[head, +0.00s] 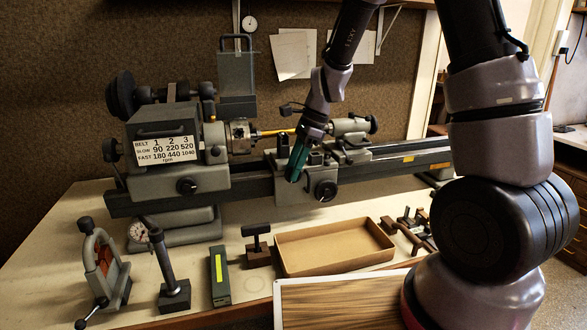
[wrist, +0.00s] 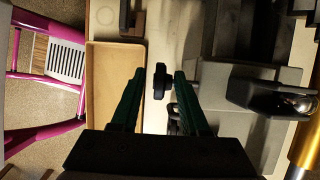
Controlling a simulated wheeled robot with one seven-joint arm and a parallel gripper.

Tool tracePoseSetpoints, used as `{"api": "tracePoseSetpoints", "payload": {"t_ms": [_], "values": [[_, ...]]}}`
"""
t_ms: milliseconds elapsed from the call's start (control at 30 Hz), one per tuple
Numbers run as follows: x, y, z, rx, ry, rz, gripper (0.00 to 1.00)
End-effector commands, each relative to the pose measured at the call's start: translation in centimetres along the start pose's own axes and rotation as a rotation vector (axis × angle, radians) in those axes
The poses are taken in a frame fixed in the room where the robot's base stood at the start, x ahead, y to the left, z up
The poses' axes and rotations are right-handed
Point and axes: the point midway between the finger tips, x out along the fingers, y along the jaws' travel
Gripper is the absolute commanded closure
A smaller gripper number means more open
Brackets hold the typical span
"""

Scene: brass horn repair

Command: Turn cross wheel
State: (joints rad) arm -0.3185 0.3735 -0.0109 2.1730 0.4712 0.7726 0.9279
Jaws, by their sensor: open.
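The cross wheel (head: 326,190) is a dark round handwheel with a bright hub on the front of the lathe carriage. My gripper (head: 292,178) has green fingers and hangs to the wheel's left in the head view, apart from it. In the wrist view, my gripper (wrist: 159,74) is open with nothing held between its fingers. A small dark bar-like piece (wrist: 162,84) shows in the gap, seemingly beyond the fingertips. It looks like the wheel seen edge-on, but I cannot be certain. The exact depth between fingers and wheel is unclear.
A second handwheel (head: 187,186) sits on the lathe's left. A brown tray (head: 335,264) stands in front, and it also shows in the wrist view (wrist: 101,90). The dial stand (head: 172,285), green box (head: 220,276) and brass rod (head: 275,132) are nearby.

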Motion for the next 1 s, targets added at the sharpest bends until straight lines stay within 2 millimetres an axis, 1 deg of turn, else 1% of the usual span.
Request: {"api": "tracePoseSetpoints", "payload": {"t_ms": [100,300,367,400,433,767,1000], "values": [[0.31,0.03,0.01,0.001,0.000,0.001,0.55],[0.29,0.02,0.01,0.000,0.000,0.000,0.55],[0.29,0.02,0.01,0.000,0.000,0.000,0.78],[0.28,0.02,0.00,0.001,0.000,0.000,0.93],[0.29,0.04,0.00,0.001,0.000,0.001,1.00],[0.39,0.33,0.06,0.000,0.009,0.008,1.00],[0.56,0.51,0.38,-0.005,0.095,0.012,1.00]]}}
